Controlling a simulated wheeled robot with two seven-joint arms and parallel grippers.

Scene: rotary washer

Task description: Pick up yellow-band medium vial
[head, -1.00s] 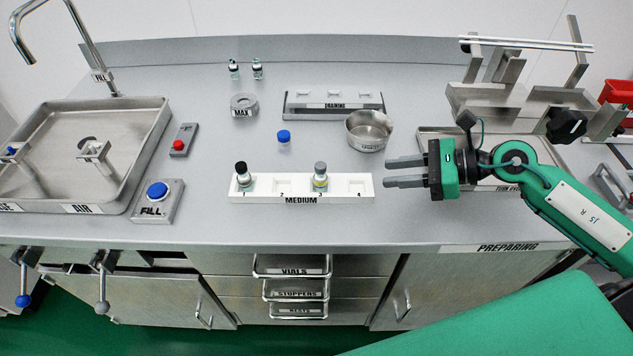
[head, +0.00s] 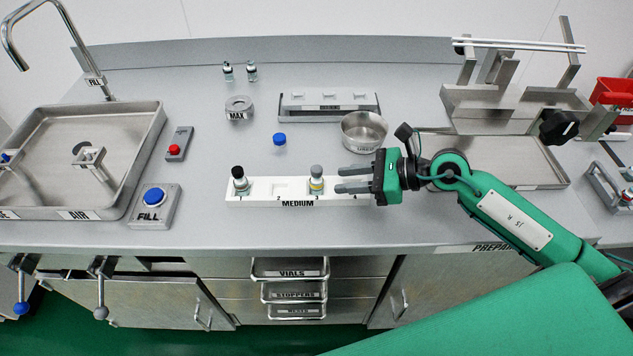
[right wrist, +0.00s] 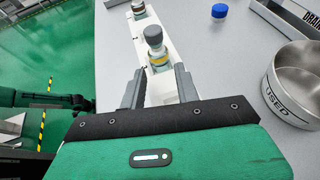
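The yellow-band medium vial (head: 317,181) has a grey cap and stands upright in slot 3 of the white MEDIUM rack (head: 264,196). In the right wrist view the vial (right wrist: 156,52) shows its yellow band, just beyond and roughly between the fingertips. My right gripper (head: 338,180) is open and empty, just right of the vial, its fingers pointing left at it over slot 4; it also shows in the right wrist view (right wrist: 162,82). Whether a finger touches the vial I cannot tell. A black-capped vial (head: 240,180) stands in slot 1.
A steel USED bowl (head: 364,132) stands behind my right gripper. A DRAINING rack (head: 329,106) and MAX ring (head: 238,108) are further back. A sink (head: 90,200) and FILL button (head: 154,197) are left. The counter before the rack is clear.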

